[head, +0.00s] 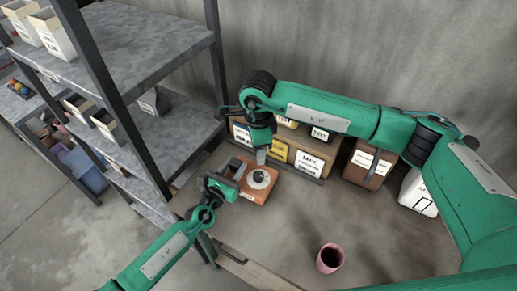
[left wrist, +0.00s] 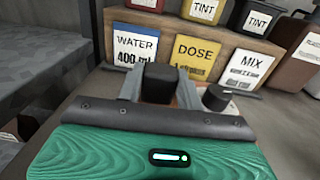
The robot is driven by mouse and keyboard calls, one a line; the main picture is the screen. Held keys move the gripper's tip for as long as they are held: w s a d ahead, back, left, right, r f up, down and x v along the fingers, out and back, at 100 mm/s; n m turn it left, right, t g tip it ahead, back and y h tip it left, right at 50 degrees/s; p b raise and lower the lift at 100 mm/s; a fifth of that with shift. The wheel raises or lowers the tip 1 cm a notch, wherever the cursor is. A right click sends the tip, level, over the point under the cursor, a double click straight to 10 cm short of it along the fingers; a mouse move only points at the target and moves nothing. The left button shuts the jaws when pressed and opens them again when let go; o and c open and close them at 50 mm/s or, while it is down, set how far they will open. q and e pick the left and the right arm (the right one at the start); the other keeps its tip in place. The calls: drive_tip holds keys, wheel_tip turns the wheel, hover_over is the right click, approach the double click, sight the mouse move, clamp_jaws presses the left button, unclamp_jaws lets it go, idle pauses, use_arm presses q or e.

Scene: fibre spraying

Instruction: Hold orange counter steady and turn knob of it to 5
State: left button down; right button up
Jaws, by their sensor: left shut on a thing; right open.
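The orange counter (head: 258,194) sits on the table with a round pale dial and dark knob (head: 259,176) on its top. The knob also shows in the left wrist view (left wrist: 216,97), to the right of my fingers. My left gripper (head: 235,178) is at the counter's left side. In the left wrist view its grey fingers (left wrist: 160,88) are shut on a black block of the counter (left wrist: 161,78). My right gripper (head: 262,154) points down just above the counter near the knob, and is open. Whether it touches the knob cannot be told. The dial's numbers are too small to read.
A brown container (head: 367,165) and white container (head: 417,193) stand right. A pink cup (head: 330,258) is at the front. Metal shelving (head: 150,45) rises left.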

use_arm(q)
drive_tip(key=c, duration=0.8)
unclamp_jaws()
drive_tip(key=shift+c, duration=0.2)
